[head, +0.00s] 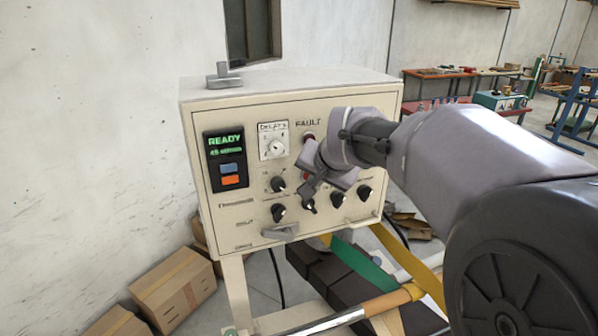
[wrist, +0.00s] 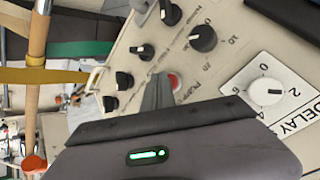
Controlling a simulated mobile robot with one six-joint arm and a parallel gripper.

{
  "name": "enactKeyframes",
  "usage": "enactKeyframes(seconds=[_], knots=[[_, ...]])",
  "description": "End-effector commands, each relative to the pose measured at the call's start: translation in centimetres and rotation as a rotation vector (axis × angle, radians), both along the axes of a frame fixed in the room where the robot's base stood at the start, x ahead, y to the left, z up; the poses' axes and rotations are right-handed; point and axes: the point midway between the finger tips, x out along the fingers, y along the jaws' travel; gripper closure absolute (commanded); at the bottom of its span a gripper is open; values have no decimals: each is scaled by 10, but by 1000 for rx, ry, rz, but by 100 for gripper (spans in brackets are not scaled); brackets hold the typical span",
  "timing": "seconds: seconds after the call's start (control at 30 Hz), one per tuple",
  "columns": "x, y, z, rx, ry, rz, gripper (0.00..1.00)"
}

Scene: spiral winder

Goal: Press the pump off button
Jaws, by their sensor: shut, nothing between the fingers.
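The cream control panel (head: 238,255) faces me in the head view. In the wrist view a red button (wrist: 174,83) sits on it beside lettering that reads "PUMP" and is partly covered. My gripper (head: 307,194) is shut and empty in front of the panel's middle in the head view and hides part of it. In the wrist view the closed fingers (wrist: 156,90) are right beside the red button and overlap its edge. I cannot tell whether they touch it.
Several black knobs (wrist: 203,38) surround the button. A white delay dial (head: 274,146) and a display reading "READY" (head: 225,141) are on the panel's left. Cardboard boxes (head: 172,283) stand on the floor at lower left. A green band (head: 360,265) runs below the panel.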

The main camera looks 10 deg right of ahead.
Motion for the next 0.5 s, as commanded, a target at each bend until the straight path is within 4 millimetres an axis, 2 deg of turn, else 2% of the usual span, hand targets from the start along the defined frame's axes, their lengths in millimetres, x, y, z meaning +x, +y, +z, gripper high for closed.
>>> enactKeyframes(seconds=[0.2,0.5], knots=[[-11,-2,-2,1,0,-1,100],[-13,-3,-1,0,-1,0,100]])
